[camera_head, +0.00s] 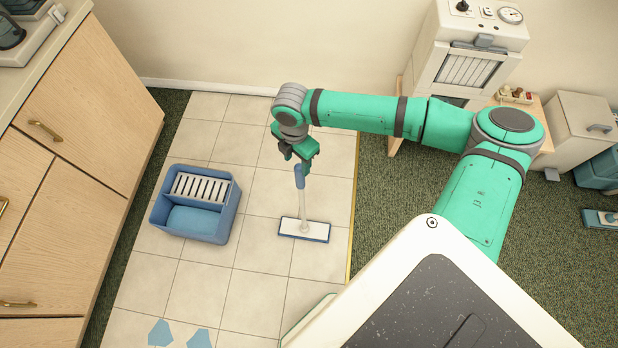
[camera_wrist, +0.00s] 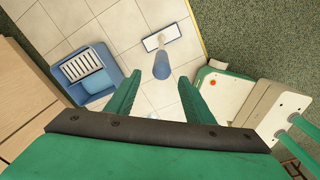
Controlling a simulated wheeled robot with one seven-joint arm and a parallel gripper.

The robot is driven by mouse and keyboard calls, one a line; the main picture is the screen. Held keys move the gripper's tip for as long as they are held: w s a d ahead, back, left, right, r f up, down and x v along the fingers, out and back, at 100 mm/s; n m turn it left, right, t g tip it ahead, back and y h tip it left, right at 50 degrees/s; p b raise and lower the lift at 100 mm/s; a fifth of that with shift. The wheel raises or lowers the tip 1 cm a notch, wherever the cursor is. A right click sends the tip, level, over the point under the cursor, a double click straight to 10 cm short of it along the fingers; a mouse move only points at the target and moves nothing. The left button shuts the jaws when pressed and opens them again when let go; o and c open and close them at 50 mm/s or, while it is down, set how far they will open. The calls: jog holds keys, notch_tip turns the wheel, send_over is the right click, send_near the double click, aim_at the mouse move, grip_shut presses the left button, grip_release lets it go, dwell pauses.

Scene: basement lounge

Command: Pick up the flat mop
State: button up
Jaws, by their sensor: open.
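The flat mop (camera_head: 304,228) stands upright on the tiled floor, with a blue grip at the top of its pale handle and a white, blue-edged flat head. In the wrist view its blue grip (camera_wrist: 161,66) shows end-on, just beyond my fingertips and roughly between their lines. My gripper (camera_head: 298,158) is just above the top of the handle in the head view, its fingers pointing down. In the wrist view my gripper (camera_wrist: 157,88) has its two green fingers spread apart with nothing between them. Whether a finger touches the grip cannot be told.
A blue bucket with a grey slatted wringer (camera_head: 195,204) stands left of the mop, and it also shows in the wrist view (camera_wrist: 88,73). Wooden cabinets (camera_head: 85,110) line the left side. Blue cloth-like pieces (camera_head: 160,333) lie on the front tiles. Tiles around the mop head are clear.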

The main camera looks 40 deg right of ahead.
aim_at(300, 175)
jog(key=shift+d, duration=0.1)
jog(key=shift+f, duration=0.4)
jog(key=f, duration=0.9)
jog(key=shift+d+f, duration=0.25)
jog(key=shift+f, duration=0.1)
jog(key=shift+s, duration=0.1)
jog(key=shift+c, duration=0.6)
jog(key=shift+r, duration=0.1)
grip_shut()
